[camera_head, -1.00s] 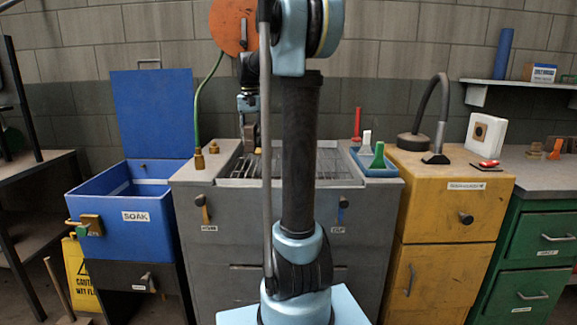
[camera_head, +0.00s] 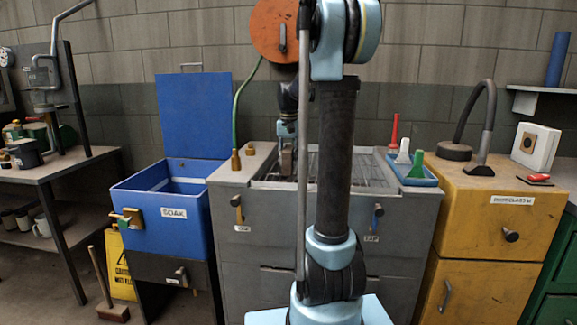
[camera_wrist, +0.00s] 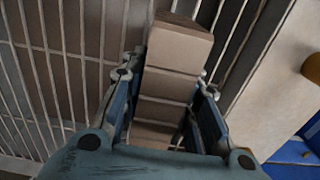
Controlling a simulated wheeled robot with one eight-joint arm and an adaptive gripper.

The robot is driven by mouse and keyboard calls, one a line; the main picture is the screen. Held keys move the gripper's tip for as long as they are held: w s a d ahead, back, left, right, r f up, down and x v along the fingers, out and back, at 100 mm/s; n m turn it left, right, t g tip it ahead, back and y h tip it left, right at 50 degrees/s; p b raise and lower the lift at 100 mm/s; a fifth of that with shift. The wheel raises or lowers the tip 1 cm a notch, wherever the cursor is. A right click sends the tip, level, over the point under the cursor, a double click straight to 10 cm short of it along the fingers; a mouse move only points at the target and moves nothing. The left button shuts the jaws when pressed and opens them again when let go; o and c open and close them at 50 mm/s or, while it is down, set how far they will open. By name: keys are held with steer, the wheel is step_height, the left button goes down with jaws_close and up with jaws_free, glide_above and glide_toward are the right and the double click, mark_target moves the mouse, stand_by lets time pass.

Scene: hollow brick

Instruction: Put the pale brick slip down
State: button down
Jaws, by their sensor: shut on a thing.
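My gripper (camera_wrist: 162,85) is shut on the pale brick slip (camera_wrist: 178,48), a long beige-grey block with dark lines across it that lies between the two fingers in the wrist view. Below it are the parallel bars of a metal rack (camera_wrist: 60,60) over a grey basin. In the head view my gripper (camera_head: 287,145) points down over the left end of the rack (camera_head: 350,172), and the slip (camera_head: 287,163) shows small beneath it. Whether the slip touches the bars cannot be told. My arm hides the middle of the rack.
A blue SOAK bin (camera_head: 160,228) with raised lid stands left of the grey unit. Brass fittings (camera_head: 236,160) stand on its left rim. A blue tray (camera_head: 424,180) with coloured tools is at the rack's right. A yellow cabinet (camera_head: 480,215) stands further right.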

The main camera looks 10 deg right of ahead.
steer(key=shift+f, duration=1.05)
steer(key=shift+f, duration=0.1)
steer(key=c, duration=1.2)
jaws_free()
